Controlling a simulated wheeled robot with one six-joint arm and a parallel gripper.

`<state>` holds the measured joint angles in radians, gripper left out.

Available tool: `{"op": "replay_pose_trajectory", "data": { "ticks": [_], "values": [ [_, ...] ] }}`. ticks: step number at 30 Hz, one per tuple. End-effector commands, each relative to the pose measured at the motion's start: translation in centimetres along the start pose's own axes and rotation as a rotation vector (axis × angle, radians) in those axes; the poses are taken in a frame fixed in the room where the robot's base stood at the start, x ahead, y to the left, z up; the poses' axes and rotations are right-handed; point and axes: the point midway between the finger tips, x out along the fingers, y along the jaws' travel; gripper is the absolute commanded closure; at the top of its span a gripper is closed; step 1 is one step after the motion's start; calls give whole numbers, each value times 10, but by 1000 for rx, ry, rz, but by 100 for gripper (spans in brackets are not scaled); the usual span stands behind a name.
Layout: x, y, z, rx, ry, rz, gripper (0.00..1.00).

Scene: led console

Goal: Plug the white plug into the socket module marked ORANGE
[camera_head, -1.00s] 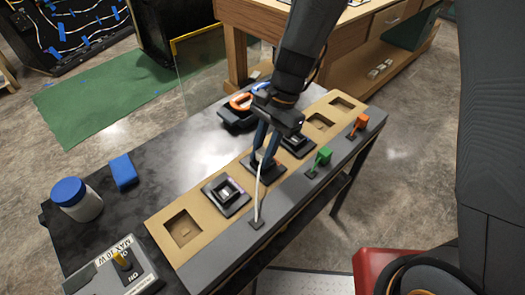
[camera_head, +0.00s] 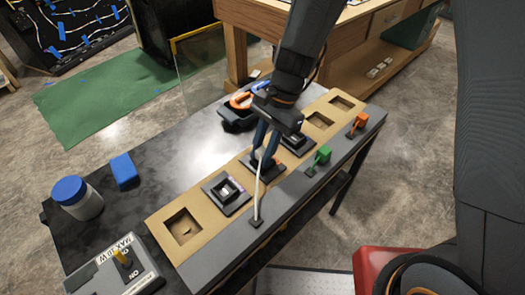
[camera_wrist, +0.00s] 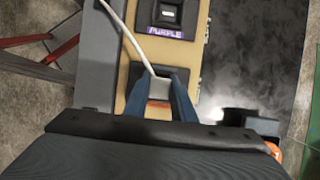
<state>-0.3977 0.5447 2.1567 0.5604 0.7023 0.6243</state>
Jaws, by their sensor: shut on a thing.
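The white plug (camera_wrist: 159,88) is between the two blue fingers of my gripper (camera_wrist: 161,84), which is shut on it. Its white cable (camera_head: 257,196) runs to an anchor on the grey front ledge. In the head view my gripper (camera_head: 264,155) points down over a black socket module (camera_head: 251,164) in the middle of the tan panel. The neighbouring module (camera_head: 227,194) reads PURPLE in the wrist view (camera_wrist: 167,32).
Another black module (camera_head: 297,143) sits further along the panel, beside empty recesses (camera_head: 183,228). Green (camera_head: 322,156) and orange (camera_head: 360,121) plugs stand on the ledge. A jar (camera_head: 77,198), blue block (camera_head: 124,170), switch box (camera_head: 118,270) and dark tray (camera_head: 236,119) are around it.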

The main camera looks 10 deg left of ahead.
Motion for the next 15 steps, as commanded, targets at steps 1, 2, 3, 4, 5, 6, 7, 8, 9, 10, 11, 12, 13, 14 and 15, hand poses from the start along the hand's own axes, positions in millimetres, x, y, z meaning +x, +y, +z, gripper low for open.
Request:
{"op": "replay_pose_trajectory", "data": {
  "ticks": [1,2,3,4,5,6,7,8,9,10,11,12,13,14,15],
  "values": [
    [5,2,-2,2,2,6,99],
    [6,3,-2,2,2,6,99],
    [6,3,-2,2,2,6,99],
    [6,3,-2,2,2,6,99],
    [6,3,-3,3,2,7,99],
    [7,3,-3,3,2,7,99],
    [7,3,-3,3,2,7,99],
    [7,3,-3,3,2,8,99],
    [8,4,-3,3,2,8,99],
    [8,4,-3,3,2,8,99],
    [9,4,-3,2,2,9,99],
    [9,4,-4,2,2,9,99],
    [10,4,-4,2,2,9,99],
    [10,4,-4,2,1,9,99],
    [11,4,-4,2,1,10,99]
  ]
}}
